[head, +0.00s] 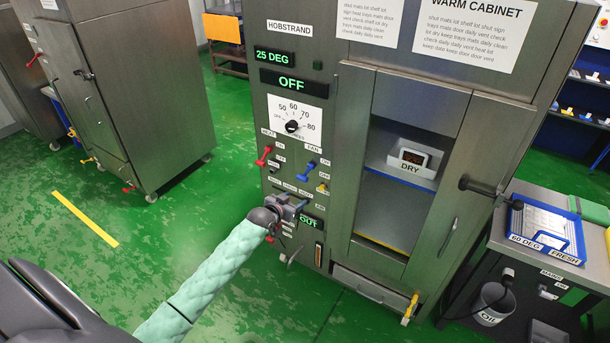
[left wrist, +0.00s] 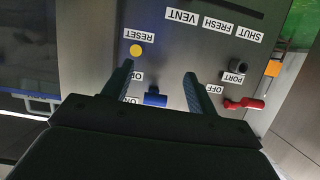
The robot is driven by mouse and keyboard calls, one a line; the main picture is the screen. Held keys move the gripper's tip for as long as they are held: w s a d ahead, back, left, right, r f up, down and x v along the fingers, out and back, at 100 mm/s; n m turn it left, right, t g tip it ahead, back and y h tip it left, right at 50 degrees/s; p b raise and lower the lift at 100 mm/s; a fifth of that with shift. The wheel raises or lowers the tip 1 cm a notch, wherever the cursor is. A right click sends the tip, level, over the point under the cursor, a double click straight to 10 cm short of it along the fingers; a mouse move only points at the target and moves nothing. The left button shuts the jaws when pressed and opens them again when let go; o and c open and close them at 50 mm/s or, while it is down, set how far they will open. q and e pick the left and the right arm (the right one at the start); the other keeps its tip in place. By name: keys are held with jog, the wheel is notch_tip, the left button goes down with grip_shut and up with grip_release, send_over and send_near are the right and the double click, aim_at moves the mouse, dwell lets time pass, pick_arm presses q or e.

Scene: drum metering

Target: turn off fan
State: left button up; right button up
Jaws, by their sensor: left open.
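The warm cabinet (head: 350,100) stands ahead with a control panel on its left front. The blue fan switch (head: 306,172) sits under the FAN label, its lever appearing toward ON. It also shows in the left wrist view (left wrist: 155,98), which is upside down. My left gripper (head: 292,208) is open and empty, in front of the panel just below the switch in the head view. In the left wrist view its fingers (left wrist: 159,72) lie either side of the blue lever, apart from it; depth is hard to tell. The right gripper is out of view.
The red heat switch (head: 264,156) is left of the fan switch, the yellow reset button (head: 322,188) below it. A dial (head: 292,127) is above; displays read 25 DEG and OFF. A cart with a blue tray (head: 545,232) stands right.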

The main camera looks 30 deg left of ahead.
aim_at(301, 179)
pick_arm(q)
jog(key=r+t, duration=0.2)
jog(key=w+r+t, duration=0.1)
jog(key=r, duration=0.2)
jog(key=shift+w+a+r+t, duration=0.1)
jog(key=shift+a+t, duration=0.1)
jog(key=shift+t, duration=0.2)
jog(key=shift+w+r+p, duration=0.15)
jog(key=shift+w+p, duration=0.15)
jog(key=shift+w, duration=0.35)
jog(key=shift+w+d+p, duration=0.2)
jog(key=shift+w+p, duration=0.3)
jog(key=shift+w, duration=1.1)
jog(key=shift+w+d+p, duration=0.15)
jog(key=shift+w+p, duration=0.35)
jog(key=shift+w, duration=1.05)
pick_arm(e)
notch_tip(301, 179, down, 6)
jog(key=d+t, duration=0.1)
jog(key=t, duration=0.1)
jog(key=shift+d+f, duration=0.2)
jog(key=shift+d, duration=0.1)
